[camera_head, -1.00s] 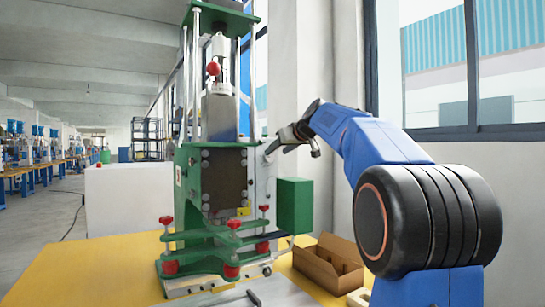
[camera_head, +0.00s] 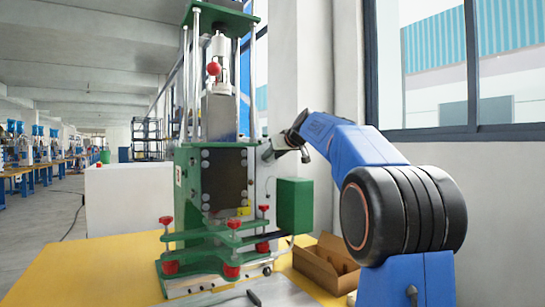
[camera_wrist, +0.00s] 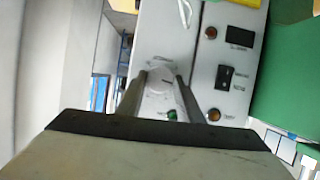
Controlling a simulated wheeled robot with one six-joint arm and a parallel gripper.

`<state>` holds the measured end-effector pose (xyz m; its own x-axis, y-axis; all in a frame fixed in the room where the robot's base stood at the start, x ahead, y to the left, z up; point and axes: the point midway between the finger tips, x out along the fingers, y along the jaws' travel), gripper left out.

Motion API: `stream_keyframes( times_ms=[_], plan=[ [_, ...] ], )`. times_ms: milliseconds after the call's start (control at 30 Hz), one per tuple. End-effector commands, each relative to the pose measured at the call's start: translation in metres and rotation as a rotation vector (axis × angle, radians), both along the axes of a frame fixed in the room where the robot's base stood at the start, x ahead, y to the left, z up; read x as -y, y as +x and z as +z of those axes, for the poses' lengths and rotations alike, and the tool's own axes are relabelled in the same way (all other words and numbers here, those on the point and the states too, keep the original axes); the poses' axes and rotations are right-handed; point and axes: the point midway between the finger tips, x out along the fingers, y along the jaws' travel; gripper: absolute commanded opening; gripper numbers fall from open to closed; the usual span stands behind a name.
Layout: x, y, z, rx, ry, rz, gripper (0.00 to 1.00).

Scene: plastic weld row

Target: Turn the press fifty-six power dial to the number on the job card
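The press (camera_head: 218,180) is a green frame with chrome columns, standing on the yellow table. Its pale control panel (camera_wrist: 205,75) fills the middle of the wrist view, with a dark display, a black switch and small lamps. A whitish round dial (camera_wrist: 163,78) sits on the panel; I cannot read its setting. My gripper (camera_wrist: 161,82) has its two fingers apart, one on each side of the dial in that view. I cannot tell if they touch it. In the head view my gripper (camera_head: 268,153) is at the press's right side. I cannot make out a job card.
A green box (camera_head: 294,205) juts from the press's right side, just below my gripper. An open brown cardboard box (camera_head: 325,262) lies on the table at right. A window and wall stand behind my arm. The table's front left (camera_head: 90,265) is clear.

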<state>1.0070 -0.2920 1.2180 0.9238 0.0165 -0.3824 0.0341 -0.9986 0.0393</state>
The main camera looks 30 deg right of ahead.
Motion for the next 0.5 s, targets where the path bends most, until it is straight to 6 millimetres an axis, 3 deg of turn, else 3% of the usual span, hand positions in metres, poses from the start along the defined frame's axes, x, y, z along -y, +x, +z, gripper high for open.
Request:
stream_keyframes(
  times_ms=[500],
  plan=[
    [0.0031, 0.0, -0.0006, -0.006, 0.154, -0.001, 0.11]
  ],
)
